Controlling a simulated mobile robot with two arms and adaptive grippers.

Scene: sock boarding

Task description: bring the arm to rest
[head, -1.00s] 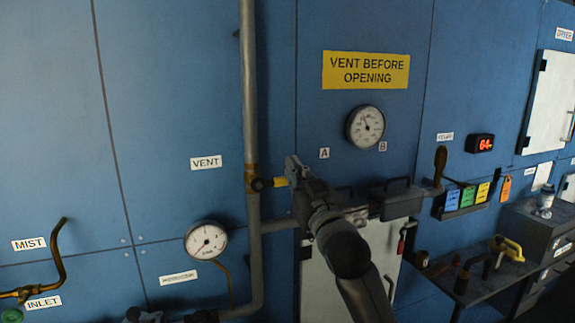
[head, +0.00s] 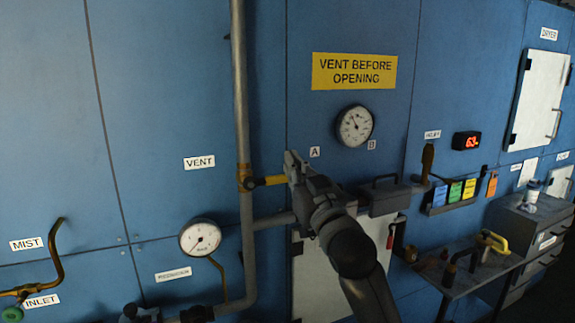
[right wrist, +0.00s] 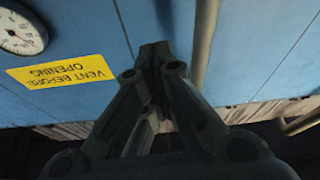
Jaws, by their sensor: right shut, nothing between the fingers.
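My right gripper (head: 292,165) is in the middle of the head view, in front of the blue wall panel. Its fingers are shut with nothing between them. In the right wrist view the closed fingers (right wrist: 155,55) point toward the panel, near a grey pipe. The yellow vent handle (head: 268,181) sticks out from the vertical pipe (head: 241,110), and its right end is beside or behind my gripper in the head view; I cannot tell whether they touch. My right arm comes up from the lower middle. My left gripper is not in view.
A yellow "VENT BEFORE OPENING" sign (head: 353,71) and a dial gauge (head: 355,125) are on the panel. A second gauge (head: 200,239) is at lower left. At right are a red display (head: 466,141), a shelf with tools (head: 462,275) and a grey cabinet (head: 530,220).

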